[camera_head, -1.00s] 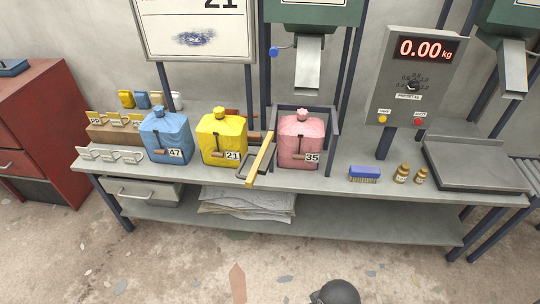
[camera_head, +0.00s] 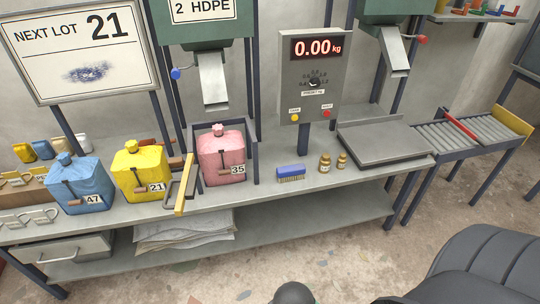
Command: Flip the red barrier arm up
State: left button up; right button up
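The red barrier arm (camera_head: 459,124) is a thin red bar at the right of the head view. It lies low across the roller conveyor (camera_head: 437,136), slanting from upper left to lower right, and looks down rather than raised. A yellow end plate (camera_head: 513,121) stands at the conveyor's far right end. Neither of my grippers is in view.
The grey scale platform (camera_head: 383,143) adjoins the conveyor's left end. A blue brush (camera_head: 290,172) and two small brown jars lie on the bench. Blue, yellow and pink (camera_head: 222,158) jugs stand further left. A large dark grey shape (camera_head: 490,265) fills the lower right corner.

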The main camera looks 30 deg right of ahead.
aim_at(448, 116)
jog(key=l+z, duration=0.1)
jog(key=z, duration=0.6)
jog(key=i+l+z, duration=0.3)
jog(key=l+z, duration=0.15)
jog(key=i+l+z, duration=0.4)
jog(key=l, duration=0.2)
jog(key=i+l+z, duration=0.45)
jog(key=i+l, duration=0.15)
jog(key=i, duration=0.2)
jog(key=i+l, duration=0.2)
jog(key=i, duration=0.1)
